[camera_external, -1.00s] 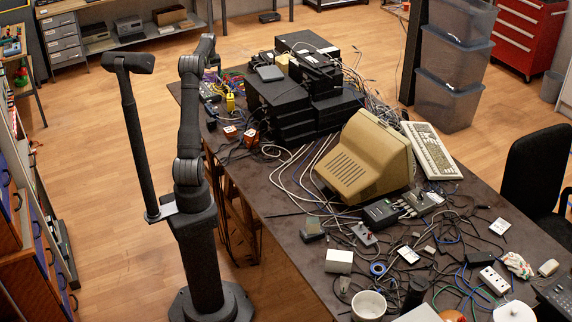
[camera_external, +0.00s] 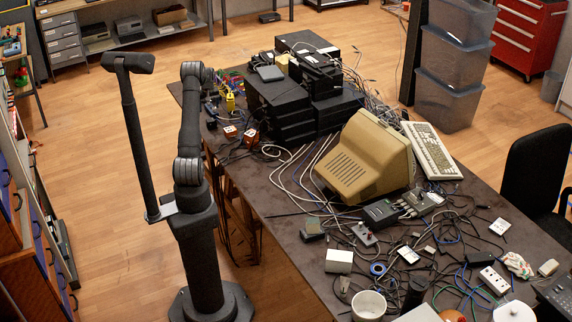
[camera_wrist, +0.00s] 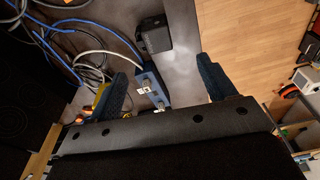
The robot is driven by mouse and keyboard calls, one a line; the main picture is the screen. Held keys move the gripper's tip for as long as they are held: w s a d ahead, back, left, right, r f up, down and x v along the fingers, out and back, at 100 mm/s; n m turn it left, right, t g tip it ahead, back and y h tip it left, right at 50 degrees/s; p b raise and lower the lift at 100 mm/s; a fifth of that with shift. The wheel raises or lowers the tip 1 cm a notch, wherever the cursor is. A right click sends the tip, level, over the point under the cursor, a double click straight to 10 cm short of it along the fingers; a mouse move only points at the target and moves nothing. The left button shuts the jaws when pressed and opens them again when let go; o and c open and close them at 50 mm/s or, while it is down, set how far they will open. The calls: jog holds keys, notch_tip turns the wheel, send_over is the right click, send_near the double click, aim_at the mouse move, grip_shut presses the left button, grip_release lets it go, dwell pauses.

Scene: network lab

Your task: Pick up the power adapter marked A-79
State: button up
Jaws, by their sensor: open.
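A small black box with rounded edges (camera_wrist: 155,33), which looks like a power adapter, lies on the dark table top near its edge in the wrist view. No marking on it can be read, so I cannot tell whether it is A-79. My gripper (camera_wrist: 163,68) is open and empty, its two dark blue fingers apart. The black box lies beyond the fingertips, roughly ahead of the gap. A blue-grey box with pale sockets (camera_wrist: 151,88) shows between the fingers, closer to the left one. In the external view my gripper is hidden behind my arm.
Blue and grey cables (camera_wrist: 75,45) lie left of the black box. A yellow item (camera_external: 230,102) and orange-and-white items (camera_external: 230,131) are at this table end. Stacked black devices (camera_external: 282,105) stand to the right. Wooden floor (camera_wrist: 245,45) lies past the table edge.

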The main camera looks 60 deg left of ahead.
send_over(211, 119)
jog(key=f, duration=0.4)
jog(key=shift+s+d+f, duration=0.25)
jog(key=shift+s+f, duration=0.1)
jog(key=shift+s, duration=0.05)
jog(key=shift+w+f, duration=0.2)
jog(key=shift+f, duration=1.15)
jog(key=shift+w+f, duration=0.2)
jog(key=shift+f, duration=1.15)
jog(key=c, duration=1.2)
jog(key=shift+o, duration=0.2)
jog(key=shift+r, duration=0.15)
